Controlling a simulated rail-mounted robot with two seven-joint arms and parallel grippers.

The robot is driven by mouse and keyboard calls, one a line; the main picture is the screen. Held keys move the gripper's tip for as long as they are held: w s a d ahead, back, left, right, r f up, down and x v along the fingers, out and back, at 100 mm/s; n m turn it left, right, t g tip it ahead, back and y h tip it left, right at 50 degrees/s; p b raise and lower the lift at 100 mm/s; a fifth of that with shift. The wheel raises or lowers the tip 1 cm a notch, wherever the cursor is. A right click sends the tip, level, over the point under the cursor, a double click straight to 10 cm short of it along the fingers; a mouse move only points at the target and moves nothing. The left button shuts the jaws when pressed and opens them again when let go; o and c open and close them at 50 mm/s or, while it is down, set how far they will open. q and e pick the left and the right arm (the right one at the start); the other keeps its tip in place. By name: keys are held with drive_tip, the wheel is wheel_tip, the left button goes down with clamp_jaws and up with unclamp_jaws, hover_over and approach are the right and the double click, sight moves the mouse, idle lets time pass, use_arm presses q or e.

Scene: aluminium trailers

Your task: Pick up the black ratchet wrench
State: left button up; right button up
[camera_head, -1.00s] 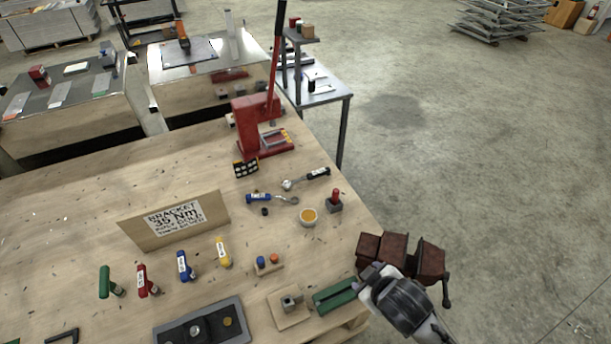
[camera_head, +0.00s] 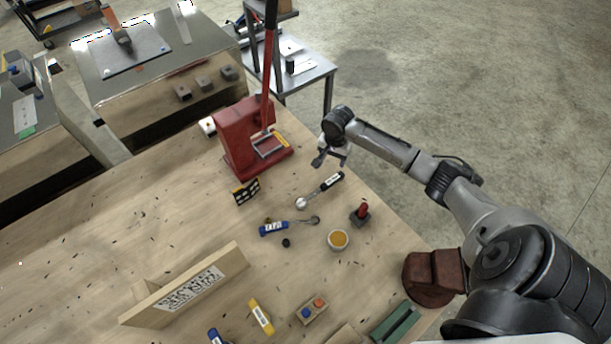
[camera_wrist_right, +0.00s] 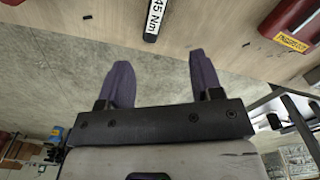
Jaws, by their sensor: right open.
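The black ratchet wrench (camera_head: 320,190) lies on the wooden table, its black handle with a white label pointing up and right, its silver head at the lower left. Its labelled black handle also shows at the top of the right wrist view (camera_wrist_right: 153,20). My right gripper (camera_head: 328,158) is near the table's right edge, just beyond the handle end, apart from it. In the right wrist view the gripper (camera_wrist_right: 160,82) has its two fingers spread with nothing between them. My left gripper is not in view. A blue-handled wrench (camera_head: 285,227) lies nearer on the table.
A red press (camera_head: 245,140) with a tall lever stands behind the wrench. A cup of orange contents (camera_head: 338,240), a red-topped block (camera_head: 360,214) and a black dotted block (camera_head: 246,192) are close by. A dark red vise (camera_head: 432,277) sits at the table edge.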

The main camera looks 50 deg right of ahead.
sight(330, 181)
drive_tip(key=f+m, duration=0.1)
drive_tip(key=f, duration=0.2)
drive_tip(key=f+m, duration=0.2)
drive_tip(key=f, duration=0.1)
drive_tip(key=s+f+m, duration=0.1)
drive_tip(key=f+m, duration=0.1)
drive_tip(key=shift+a+f+b, duration=0.3)
drive_tip(key=shift+f+b, duration=0.05)
drive_tip(key=shift+f, duration=0.05)
drive_tip(key=shift+w+f, duration=0.15)
drive_tip(key=shift+f, duration=1.15)
drive_tip(key=shift+w+f, duration=0.1)
drive_tip(key=shift+f, duration=1.2)
drive_tip(key=shift+c, duration=0.2)
clamp_jaws()
